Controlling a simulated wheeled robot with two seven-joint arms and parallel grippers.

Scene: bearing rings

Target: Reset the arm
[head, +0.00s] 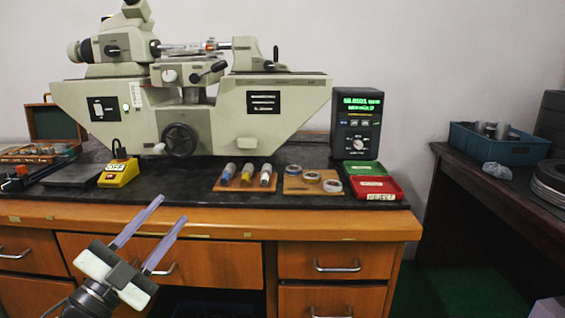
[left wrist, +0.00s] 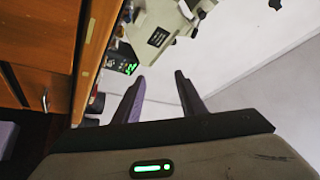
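My left gripper (head: 158,233) is in front of the desk's drawers in the head view, with its two long fingers apart and nothing between them. In the left wrist view the fingers (left wrist: 160,90) are also apart and empty, pointing toward the wall. Bearing rings (head: 312,177) lie on a wooden board (head: 297,188) on the desk's black top, to the right of and beyond my left gripper.
A large measuring machine (head: 240,112) stands on the desk (head: 225,216). A side table (head: 475,190) bears a blue crate (head: 490,146) at the right.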

